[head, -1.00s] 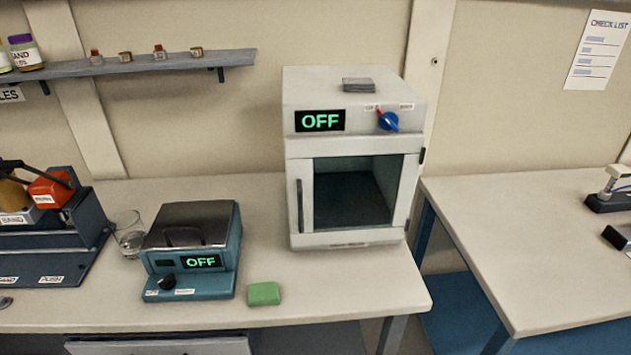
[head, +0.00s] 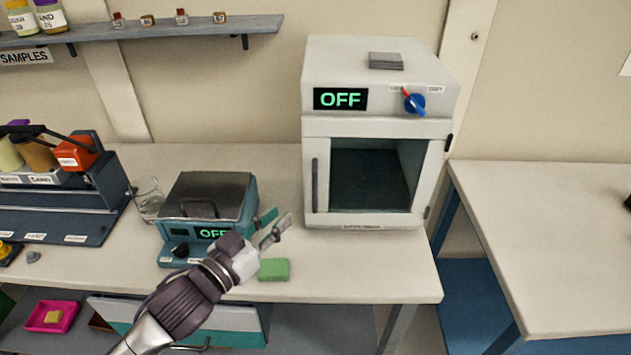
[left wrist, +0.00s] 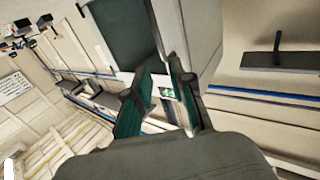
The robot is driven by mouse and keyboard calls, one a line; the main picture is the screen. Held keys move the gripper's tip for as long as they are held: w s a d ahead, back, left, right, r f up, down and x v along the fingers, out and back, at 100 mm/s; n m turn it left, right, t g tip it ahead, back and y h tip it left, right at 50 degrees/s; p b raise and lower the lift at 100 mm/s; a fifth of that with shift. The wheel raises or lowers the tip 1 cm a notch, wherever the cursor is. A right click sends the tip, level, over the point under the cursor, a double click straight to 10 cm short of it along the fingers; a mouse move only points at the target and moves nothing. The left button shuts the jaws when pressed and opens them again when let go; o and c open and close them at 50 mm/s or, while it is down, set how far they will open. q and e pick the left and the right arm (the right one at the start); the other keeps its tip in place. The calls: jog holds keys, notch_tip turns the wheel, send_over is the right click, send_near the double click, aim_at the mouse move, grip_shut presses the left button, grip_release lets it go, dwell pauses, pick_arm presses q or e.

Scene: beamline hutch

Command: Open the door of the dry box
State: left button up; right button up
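The dry box (head: 380,75) is a white cabinet at the back right of the bench in the head view. Its display reads OFF, and a blue and red knob (head: 414,102) sits on its upper front. Its door (head: 322,210) looks closed, with a dark window and a dark upright handle (head: 314,185) on the left edge. My left gripper (head: 281,218) is open and empty, to the left of and lower than the handle, apart from it. In the left wrist view its two fingers (left wrist: 158,85) stand apart with nothing gripped. My right gripper is not in view.
A teal hotplate-like device (head: 205,195), also reading OFF, stands just behind my left gripper. A green block (head: 274,269) lies near the bench's front edge. A glass (head: 148,198) and a bottle rack (head: 60,200) stand left.

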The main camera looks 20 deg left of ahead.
aim_at(313, 185)
pick_arm(q)
jog(key=p+x, duration=0.3)
jog(key=x, duration=1)
jog(key=shift+a, duration=0.1)
grip_shut()
